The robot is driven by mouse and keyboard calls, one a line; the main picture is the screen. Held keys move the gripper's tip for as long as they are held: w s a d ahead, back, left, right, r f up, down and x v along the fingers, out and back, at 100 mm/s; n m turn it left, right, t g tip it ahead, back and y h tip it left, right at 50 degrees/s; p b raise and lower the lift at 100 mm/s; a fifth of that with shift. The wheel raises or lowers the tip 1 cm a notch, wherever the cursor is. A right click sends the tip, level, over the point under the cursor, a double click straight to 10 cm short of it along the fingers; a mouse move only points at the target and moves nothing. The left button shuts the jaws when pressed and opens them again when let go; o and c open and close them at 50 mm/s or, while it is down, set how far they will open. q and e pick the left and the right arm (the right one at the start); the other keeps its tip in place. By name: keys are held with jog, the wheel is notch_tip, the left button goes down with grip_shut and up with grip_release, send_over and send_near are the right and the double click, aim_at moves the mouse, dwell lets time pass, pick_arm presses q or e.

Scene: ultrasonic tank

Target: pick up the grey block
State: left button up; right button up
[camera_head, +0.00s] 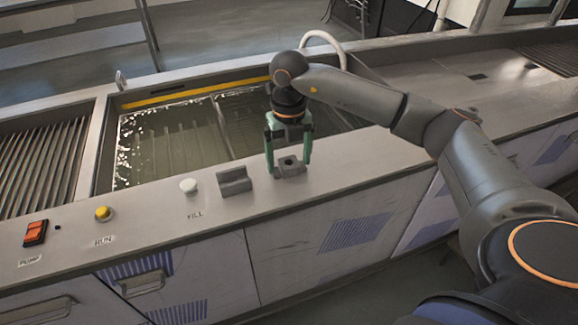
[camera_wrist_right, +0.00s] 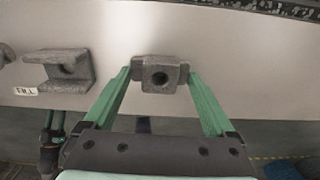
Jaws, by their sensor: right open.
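The grey block (camera_head: 290,167) has a dark round hole in its top and a lug on each side. It sits on the metal counter in front of the tank, and also shows in the right wrist view (camera_wrist_right: 161,74). My right gripper (camera_head: 289,172) is open above the counter, its green fingers on either side of the block. In the right wrist view the fingertips (camera_wrist_right: 160,72) lie close to the block's two ends; I cannot tell whether they touch. Part of my left gripper (camera_wrist_right: 54,122) shows small at the lower left of that view, its jaws unclear.
A grey U-shaped block (camera_head: 234,181) stands just left of the grey block. Further left are a white FILL button (camera_head: 188,186), a yellow RUN button (camera_head: 103,213) and an orange PUMP switch (camera_head: 36,232). The liquid-filled tank (camera_head: 104,150) lies behind. The counter to the right is clear.

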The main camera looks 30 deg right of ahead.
jog(key=shift+r, duration=0.1)
grip_shut()
dwell(0.5)
